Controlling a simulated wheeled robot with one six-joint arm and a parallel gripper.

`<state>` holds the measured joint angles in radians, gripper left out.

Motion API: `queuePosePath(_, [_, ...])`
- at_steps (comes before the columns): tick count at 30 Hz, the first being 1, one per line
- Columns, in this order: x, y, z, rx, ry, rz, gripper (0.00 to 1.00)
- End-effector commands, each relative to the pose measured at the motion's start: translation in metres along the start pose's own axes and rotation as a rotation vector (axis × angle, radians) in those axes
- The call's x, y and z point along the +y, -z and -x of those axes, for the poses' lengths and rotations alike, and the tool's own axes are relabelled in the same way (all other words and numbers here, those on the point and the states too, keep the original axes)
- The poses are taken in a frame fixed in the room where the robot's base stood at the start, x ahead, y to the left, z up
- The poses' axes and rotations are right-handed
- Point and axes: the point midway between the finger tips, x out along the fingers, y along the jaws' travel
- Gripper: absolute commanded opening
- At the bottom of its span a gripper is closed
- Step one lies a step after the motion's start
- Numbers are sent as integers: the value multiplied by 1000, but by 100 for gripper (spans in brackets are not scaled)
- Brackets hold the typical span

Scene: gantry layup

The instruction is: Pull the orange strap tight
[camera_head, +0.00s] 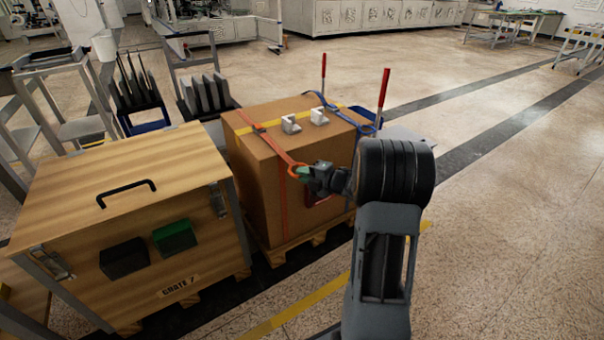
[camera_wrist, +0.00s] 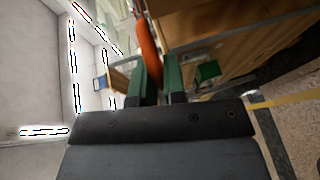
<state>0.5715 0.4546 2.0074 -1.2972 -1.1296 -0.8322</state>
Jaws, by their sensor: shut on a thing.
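The orange strap (camera_head: 271,145) runs over the top of a brown cardboard box (camera_head: 262,185) and down its front face. Its pull end, an orange loop (camera_head: 297,170), is at the box's upper front edge. My gripper (camera_head: 303,173) is at this loop, close to the box, with my arm reaching in from the right. In the wrist view the orange strap (camera_wrist: 146,42) passes between the green fingers of my gripper (camera_wrist: 157,75), which are shut on it. The exact grip point is partly hidden by the fingers.
A wooden crate (camera_head: 120,190) with a black handle stands close on the left. A blue strap (camera_head: 340,115) crosses the box's right side. Two white brackets (camera_head: 291,124) sit on top, and red-tipped posts (camera_head: 383,90) rise behind. Open floor lies to the right.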

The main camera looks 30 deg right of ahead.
Motion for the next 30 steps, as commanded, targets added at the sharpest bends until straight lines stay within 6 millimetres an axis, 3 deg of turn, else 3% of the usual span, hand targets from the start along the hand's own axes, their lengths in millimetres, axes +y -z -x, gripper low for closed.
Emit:
queuePosePath(3, [-1,-1,0,-3,3,-1,0])
queuePosePath(4, [-1,0,0,-3,3,-1,14])
queuePosePath(11, [-1,2,-2,2,3,1,36])
queuePosePath(20, [0,1,2,1,2,0,36])
queuePosePath(23, [1,0,14,-2,2,-1,36])
queuePosePath(30, [3,0,62,-6,3,-2,36])
